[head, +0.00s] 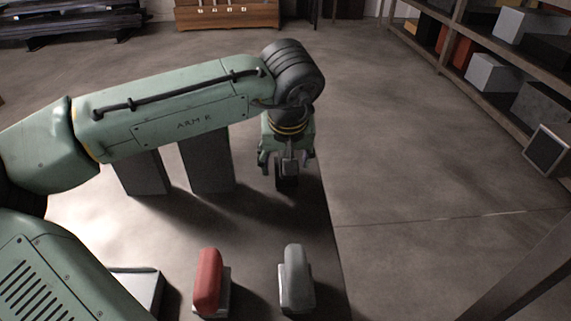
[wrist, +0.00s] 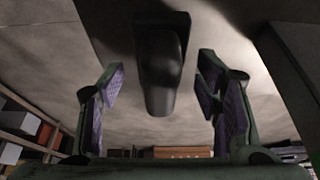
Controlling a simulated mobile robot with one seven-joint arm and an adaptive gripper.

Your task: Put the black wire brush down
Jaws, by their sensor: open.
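The black wire brush (head: 287,183) is under my gripper in the head view, near the right edge of the work surface. It looks upright and at the surface, but contact underneath is hard to see. In the wrist view the black wire brush (wrist: 160,70) lies between the two fingers, with a gap on each side. My gripper (head: 287,165) is open around it, and its fingers (wrist: 160,88) with purple pads are spread apart. Part of the brush is hidden by my gripper in the head view.
A red brush (head: 208,280) and a grey brush (head: 294,275) stand at the front of the surface. Two dark grey blocks (head: 207,162) (head: 143,173) stand left of my gripper. A pale box (head: 143,288) is at the front left. Shelves (head: 455,65) line the right, beyond open floor.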

